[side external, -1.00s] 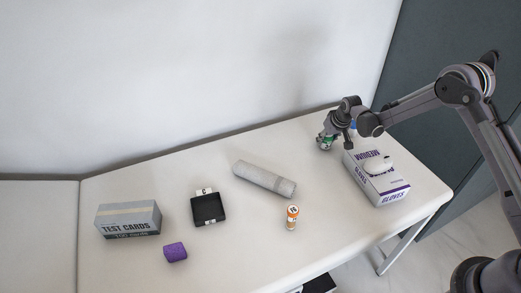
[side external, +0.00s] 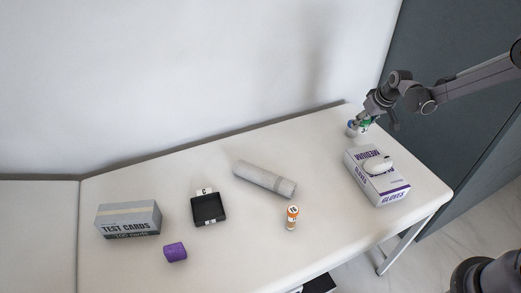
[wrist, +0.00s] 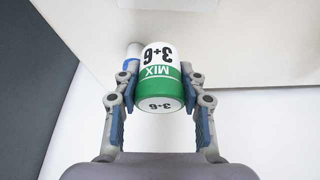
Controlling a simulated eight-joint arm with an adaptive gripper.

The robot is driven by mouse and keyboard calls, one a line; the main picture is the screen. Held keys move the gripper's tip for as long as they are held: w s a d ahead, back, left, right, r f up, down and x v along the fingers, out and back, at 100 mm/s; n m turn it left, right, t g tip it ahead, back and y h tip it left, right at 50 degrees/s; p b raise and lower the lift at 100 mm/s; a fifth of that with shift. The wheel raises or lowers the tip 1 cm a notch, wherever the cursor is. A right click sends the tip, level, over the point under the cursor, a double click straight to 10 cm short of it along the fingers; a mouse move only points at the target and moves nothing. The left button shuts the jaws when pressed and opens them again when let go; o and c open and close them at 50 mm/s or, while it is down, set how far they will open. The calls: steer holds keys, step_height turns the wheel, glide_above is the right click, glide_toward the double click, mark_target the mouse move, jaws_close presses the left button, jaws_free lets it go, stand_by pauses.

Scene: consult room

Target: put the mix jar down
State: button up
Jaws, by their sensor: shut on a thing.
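The mix jar (wrist: 158,65) is a white and green jar lettered "MIX" and "3+6", upside down in the wrist view. My gripper (wrist: 160,78) is shut on it, one finger on each side. In the side external view my gripper (side external: 364,119) is near the far right end of the white padded table, and the jar's green band (side external: 368,122) shows there, partly covered by the fingers. The jar seems to be above the table, but its base and any gap are hard to see.
A white and blue item (side external: 352,129) stands close beside the jar. The gloves box (side external: 382,185) with a white item (side external: 378,164) on top is nearer. A grey roll (side external: 265,179), orange bottle (side external: 292,218), black tray (side external: 208,210), purple roll (side external: 175,252) and test cards box (side external: 128,219) lie further left.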

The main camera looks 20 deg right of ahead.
steer(key=s+a+n+g+y, duration=0.15)
steer(key=a+n, duration=0.25)
steer(key=a, duration=0.7)
steer(key=s+a+n+y, duration=0.1)
steer(key=s+a+n, duration=0.25)
steer(key=a, duration=0.65)
steer(key=s+a+n+g+y, duration=0.1)
steer(key=s+a+n, duration=0.45)
steer(key=a, duration=0.35)
steer(key=s+a+n+g+y, duration=0.1)
steer(key=s+a+n+y, duration=0.1)
steer(key=s+a+n, duration=0.5)
steer(key=a+f+m, duration=0.1)
steer(key=a+f, duration=0.1)
steer(key=a, duration=0.2)
steer(key=s+a+f, duration=0.1)
steer(key=a+f, duration=0.1)
steer(key=a, duration=0.2)
steer(key=a+f+m, duration=0.1)
steer(key=a+f, duration=0.1)
steer(key=a, duration=0.2)
steer(key=shift+s+a+f+m+h, duration=0.1)
steer(key=shift+s+a+m+h, duration=0.05)
steer(key=shift+a+m+h, duration=0.15)
steer(key=shift+a+f, duration=0.25)
steer(key=shift+f, duration=1.95)
steer(key=shift+f, duration=0.1)
steer(key=o, duration=1.1)
steer(key=shift+o, duration=0.2)
